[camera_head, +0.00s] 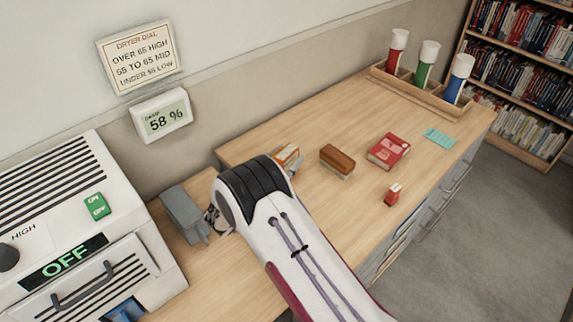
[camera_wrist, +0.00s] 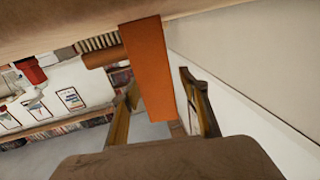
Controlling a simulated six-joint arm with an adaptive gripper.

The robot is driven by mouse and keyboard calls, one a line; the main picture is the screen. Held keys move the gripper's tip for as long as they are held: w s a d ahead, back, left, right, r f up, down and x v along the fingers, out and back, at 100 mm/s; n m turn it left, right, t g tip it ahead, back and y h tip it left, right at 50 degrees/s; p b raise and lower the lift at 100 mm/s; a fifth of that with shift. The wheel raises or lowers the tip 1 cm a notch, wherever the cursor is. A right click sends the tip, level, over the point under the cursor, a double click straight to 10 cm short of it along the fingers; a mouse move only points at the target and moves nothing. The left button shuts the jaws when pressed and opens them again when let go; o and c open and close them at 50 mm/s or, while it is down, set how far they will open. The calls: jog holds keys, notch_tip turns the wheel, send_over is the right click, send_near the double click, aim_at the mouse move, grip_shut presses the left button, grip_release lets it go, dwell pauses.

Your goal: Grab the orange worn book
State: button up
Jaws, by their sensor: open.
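The orange worn book (camera_head: 286,154) lies on the wooden counter just behind my arm, which hides part of it in the head view. In the wrist view, an orange upright face (camera_wrist: 146,62), which looks like this book, stands ahead between the fingers of my gripper (camera_wrist: 158,84). The fingers are open and empty, one on each side of the orange face. I cannot tell how far apart book and fingertips are. In the head view my arm hides most of the gripper.
Right of the book stand a brown brush (camera_head: 337,161), a red book (camera_head: 388,151) and a small red item (camera_head: 393,194). A grey object (camera_head: 184,213) and the dryer (camera_head: 75,230) are on the left. A rack with bottles (camera_head: 419,96) is at the back.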

grip_shut()
jog(key=shift+r, duration=0.15)
dwell(0.4)
jog(key=shift+r, duration=4.85)
